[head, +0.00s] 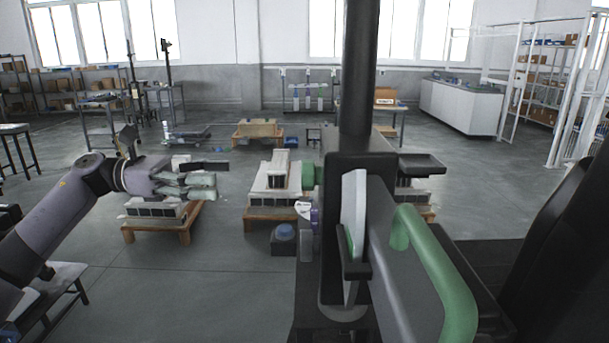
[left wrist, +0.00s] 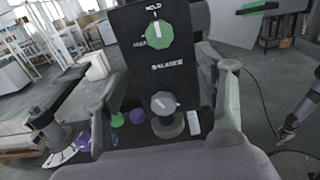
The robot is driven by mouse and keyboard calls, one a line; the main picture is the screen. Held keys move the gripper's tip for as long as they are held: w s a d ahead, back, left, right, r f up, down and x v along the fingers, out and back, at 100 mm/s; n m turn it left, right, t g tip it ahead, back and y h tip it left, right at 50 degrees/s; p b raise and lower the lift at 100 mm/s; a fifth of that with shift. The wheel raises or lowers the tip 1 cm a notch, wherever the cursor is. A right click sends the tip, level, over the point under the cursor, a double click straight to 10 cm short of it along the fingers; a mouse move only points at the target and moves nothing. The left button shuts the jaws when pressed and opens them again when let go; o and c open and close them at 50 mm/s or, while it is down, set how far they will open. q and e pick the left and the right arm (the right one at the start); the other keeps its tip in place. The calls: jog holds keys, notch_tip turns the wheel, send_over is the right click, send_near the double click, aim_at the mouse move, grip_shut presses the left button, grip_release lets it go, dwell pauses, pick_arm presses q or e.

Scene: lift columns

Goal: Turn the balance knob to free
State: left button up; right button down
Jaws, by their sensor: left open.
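The green balance knob (left wrist: 158,29) shows in the left wrist view on a black panel (left wrist: 179,84), above the printed word BALANCE. HOLD is printed above the knob and a smaller label, seemingly FREE, stands at its left. The white mark on the knob points up, towards HOLD. My left gripper (head: 212,176) is open at the left of the head view, apart from the dark column housing. In the left wrist view the panel and knob lie ahead of its spread fingers, not between them. The knob face is not visible in the head view. My right gripper is not in view.
A grey knob (left wrist: 164,103) sits below the word BALANCE. In the head view a dark column (head: 359,70) with a green handle (head: 440,275) fills the centre right. Stacked weights on a wooden pallet (head: 270,212) stand behind.

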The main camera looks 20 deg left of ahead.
pick_arm(q)
jog(key=p, duration=0.2)
send_near(311, 175)
jog(key=w+d+p, duration=0.3)
jog(key=w+d, duration=0.1)
jog(key=d, duration=0.3)
jog(key=shift+w+f, duration=0.3)
jog(key=shift+f, duration=0.15)
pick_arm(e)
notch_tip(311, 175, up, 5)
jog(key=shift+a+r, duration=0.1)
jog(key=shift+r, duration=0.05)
pick_arm(q)
jog(key=c, duration=1.2)
jog(key=shift+o, duration=0.2)
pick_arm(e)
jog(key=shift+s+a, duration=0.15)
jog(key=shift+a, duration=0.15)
